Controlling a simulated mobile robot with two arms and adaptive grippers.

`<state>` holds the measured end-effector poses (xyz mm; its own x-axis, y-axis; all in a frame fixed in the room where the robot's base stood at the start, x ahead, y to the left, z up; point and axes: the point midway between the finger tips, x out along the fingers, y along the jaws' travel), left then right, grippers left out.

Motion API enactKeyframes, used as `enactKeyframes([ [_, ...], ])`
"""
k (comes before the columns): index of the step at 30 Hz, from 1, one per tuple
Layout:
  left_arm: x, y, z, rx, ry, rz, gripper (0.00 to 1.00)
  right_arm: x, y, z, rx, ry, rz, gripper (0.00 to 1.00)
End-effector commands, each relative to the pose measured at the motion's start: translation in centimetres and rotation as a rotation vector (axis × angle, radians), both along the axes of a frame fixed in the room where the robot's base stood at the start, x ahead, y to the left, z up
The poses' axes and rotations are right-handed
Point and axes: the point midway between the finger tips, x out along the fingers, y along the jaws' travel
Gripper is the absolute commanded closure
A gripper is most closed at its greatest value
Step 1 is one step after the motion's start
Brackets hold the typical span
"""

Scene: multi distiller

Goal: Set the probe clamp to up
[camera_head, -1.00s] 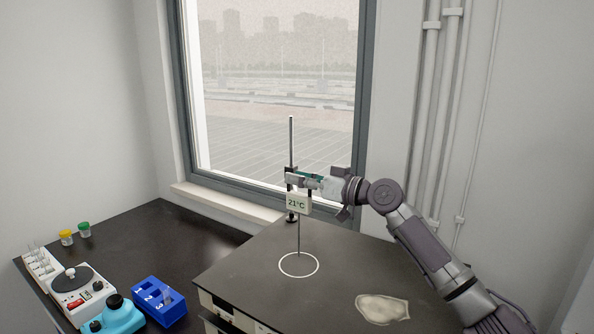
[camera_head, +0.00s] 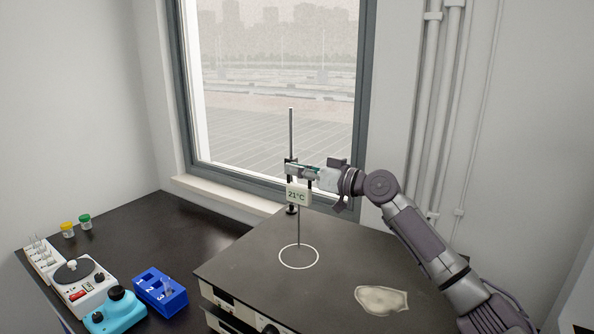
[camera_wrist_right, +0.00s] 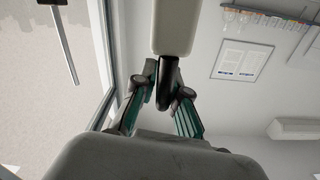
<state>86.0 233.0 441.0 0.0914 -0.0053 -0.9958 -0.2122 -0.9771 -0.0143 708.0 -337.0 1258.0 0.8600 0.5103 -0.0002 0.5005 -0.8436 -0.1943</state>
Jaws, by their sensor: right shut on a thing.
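The probe clamp (camera_head: 290,167) sits on a thin upright stand rod (camera_head: 291,130) in front of the window. Below it hangs a pale probe display (camera_head: 297,194) reading 21°C, with a thin probe pointing down over a white ring (camera_head: 299,257) on the bench. My right gripper (camera_head: 306,172) is at the clamp's height, just right of the rod. In the right wrist view its green-padded fingers (camera_wrist_right: 168,92) are shut on a black handle (camera_wrist_right: 168,75) under a pale block (camera_wrist_right: 172,27). The clamp is partly hidden by the gripper in the head view. My left gripper is not in view.
A pale flat patch (camera_head: 382,300) lies on the dark raised bench top (camera_head: 240,262). At the left stand a blue numbered rack (camera_head: 160,291), a teal device (camera_head: 115,311), a white device (camera_head: 78,286) and two capped jars (camera_head: 76,226). The window sill (camera_head: 235,197) runs behind.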

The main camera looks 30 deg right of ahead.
Motion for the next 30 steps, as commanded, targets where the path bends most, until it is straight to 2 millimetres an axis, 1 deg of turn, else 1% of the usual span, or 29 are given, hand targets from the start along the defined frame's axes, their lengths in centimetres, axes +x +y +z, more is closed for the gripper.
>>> enactKeyframes([
  [2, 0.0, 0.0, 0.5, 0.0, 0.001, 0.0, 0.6, 0.0, 0.1, 0.9, 0.003, 0.0, 0.003, 1.0],
  [4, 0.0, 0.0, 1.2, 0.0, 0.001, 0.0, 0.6, 0.0, 0.1, 2.5, 0.003, -0.004, 0.003, 1.0],
  [5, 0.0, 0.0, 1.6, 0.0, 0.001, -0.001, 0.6, 0.0, 0.1, 3.4, 0.004, -0.005, 0.004, 1.0],
  [9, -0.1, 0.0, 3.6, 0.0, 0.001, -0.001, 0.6, 0.0, 0.1, 7.9, 0.004, -0.007, 0.002, 1.0],
  [12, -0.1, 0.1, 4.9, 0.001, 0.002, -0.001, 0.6, 0.0, 0.1, 10.7, 0.007, -0.007, 0.002, 1.0],
  [15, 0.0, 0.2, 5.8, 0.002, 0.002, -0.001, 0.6, 0.0, 0.1, 12.6, 0.007, -0.007, 0.002, 1.0],
  [19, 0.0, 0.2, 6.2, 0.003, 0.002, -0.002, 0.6, 0.0, 0.1, 13.7, 0.007, -0.005, 0.003, 1.0],
  [29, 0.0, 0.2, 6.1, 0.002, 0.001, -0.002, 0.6, -0.1, 0.0, 14.0, 0.009, -0.01, 0.0, 1.0],
  [30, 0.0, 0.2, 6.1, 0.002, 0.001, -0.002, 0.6, -0.1, 0.0, 14.0, 0.009, -0.01, 0.0, 0.83],
])
